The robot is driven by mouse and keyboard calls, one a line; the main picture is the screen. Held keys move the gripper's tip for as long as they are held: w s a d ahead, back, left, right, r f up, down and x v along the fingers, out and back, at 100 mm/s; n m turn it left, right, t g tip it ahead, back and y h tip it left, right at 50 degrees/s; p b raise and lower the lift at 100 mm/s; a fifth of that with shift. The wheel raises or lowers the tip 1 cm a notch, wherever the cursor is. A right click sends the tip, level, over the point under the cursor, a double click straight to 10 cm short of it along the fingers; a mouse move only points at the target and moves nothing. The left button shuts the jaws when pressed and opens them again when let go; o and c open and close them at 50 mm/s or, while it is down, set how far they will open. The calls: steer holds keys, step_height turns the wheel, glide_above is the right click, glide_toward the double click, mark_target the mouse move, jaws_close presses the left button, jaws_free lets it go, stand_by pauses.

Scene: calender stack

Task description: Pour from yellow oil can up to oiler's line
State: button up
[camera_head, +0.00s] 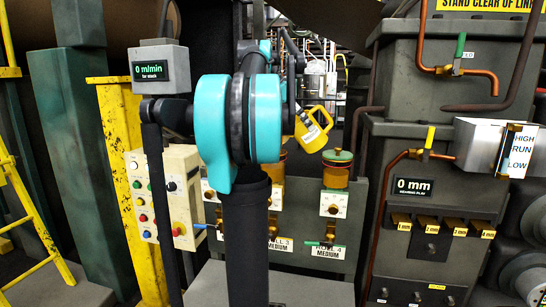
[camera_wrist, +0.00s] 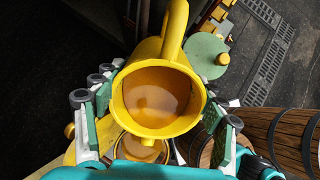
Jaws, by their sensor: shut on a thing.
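My gripper (camera_wrist: 160,106) is shut on the yellow oil can (camera_wrist: 172,50), its green pads on both sides of the can's body. In the wrist view the can's wide mouth faces the camera, with amber oil (camera_wrist: 158,95) inside. Below its lip is a round, amber-looking opening (camera_wrist: 140,150), partly hidden; I cannot tell whether oil is flowing. In the head view the can (camera_head: 312,128) is tilted, above and left of the amber oiler (camera_head: 336,172) with a green lid. Another amber oiler (camera_head: 278,167) is partly hidden behind my arm. The oiler's line cannot be made out.
A green disc with a yellow knob (camera_wrist: 207,52) lies beside the can in the wrist view. A brown banded cylinder (camera_wrist: 270,132) is at right. In the head view, a grey cabinet with copper pipes (camera_head: 425,150) stands right and a button box (camera_head: 160,195) left.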

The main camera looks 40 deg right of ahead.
steer(key=shift+w+a+r+g+h+p, duration=0.2)
steer(key=shift+a+r+g+h+p, duration=0.2)
steer(key=shift+h+p, duration=0.35)
steer(key=shift+w+a+r+g+h+p, duration=0.15)
steer(key=shift+a+r+g+h+p, duration=0.2)
steer(key=shift+r+h+p, duration=0.35)
stand_by(2.0)
steer(key=shift+f, duration=0.2)
steer(key=d+y, duration=0.1)
steer(key=s+f+t+y, duration=0.1)
steer(key=shift+d+f+t+y, duration=0.25)
steer(key=shift+d+f+y, duration=0.05)
steer(key=shift+d+y, duration=0.05)
steer(key=shift+d+b, duration=0.25)
steer(key=shift+b, duration=0.05)
steer(key=shift+a+r+y, duration=0.1)
steer(key=shift+r+y, duration=0.05)
steer(key=shift+y, duration=0.15)
